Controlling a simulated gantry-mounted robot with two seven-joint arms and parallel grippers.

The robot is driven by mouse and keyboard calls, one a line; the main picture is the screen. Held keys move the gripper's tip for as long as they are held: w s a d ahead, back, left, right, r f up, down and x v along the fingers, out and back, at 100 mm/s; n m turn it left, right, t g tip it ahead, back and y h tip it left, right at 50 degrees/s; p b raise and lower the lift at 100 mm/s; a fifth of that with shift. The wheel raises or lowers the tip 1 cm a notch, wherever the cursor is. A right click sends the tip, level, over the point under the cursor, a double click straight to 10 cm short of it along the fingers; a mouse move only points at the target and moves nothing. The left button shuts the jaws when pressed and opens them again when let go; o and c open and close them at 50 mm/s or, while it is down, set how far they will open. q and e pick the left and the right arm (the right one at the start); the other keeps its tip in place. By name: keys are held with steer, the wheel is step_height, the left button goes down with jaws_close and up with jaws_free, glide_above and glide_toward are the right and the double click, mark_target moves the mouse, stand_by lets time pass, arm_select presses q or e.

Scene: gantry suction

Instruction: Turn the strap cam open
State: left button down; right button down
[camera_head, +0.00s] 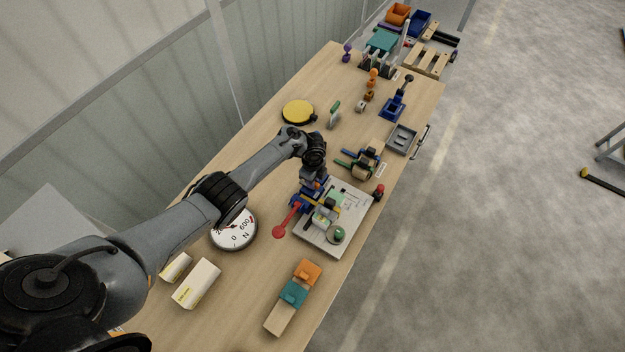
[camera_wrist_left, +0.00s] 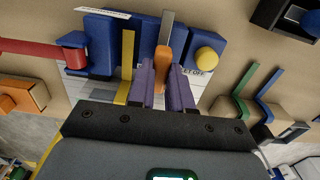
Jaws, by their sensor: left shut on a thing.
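My left gripper (camera_head: 316,181) reaches down over a blue fixture on a white board (camera_head: 350,207) on the bench. In the left wrist view, the purple fingers of my left gripper (camera_wrist_left: 166,72) are shut on an orange lever (camera_wrist_left: 164,58), apparently the strap cam's handle. A grey strip (camera_wrist_left: 167,25) rises beyond the orange lever, in front of the blue body (camera_wrist_left: 103,40). A yellow bar (camera_wrist_left: 127,55) stands to its left and a yellow knob (camera_wrist_left: 207,60) to its right. The fingers partly hide the lever's lower end. My right gripper is not in view.
A red lever (camera_head: 287,220) sticks out from the blue fixture. A green ball (camera_head: 337,235) sits on the board. A round dial (camera_head: 233,232), a teal and orange block (camera_head: 294,294) and green-and-blue-handled clamps (camera_head: 362,163) lie nearby.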

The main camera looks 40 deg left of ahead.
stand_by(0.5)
arm_select(q)
steer(key=c, duration=1)
jaws_free()
steer(key=shift+c, duration=0.2)
step_height(320, 180, up, 11)
steer(key=p, duration=0.4)
steer(key=shift+f, duration=0.1)
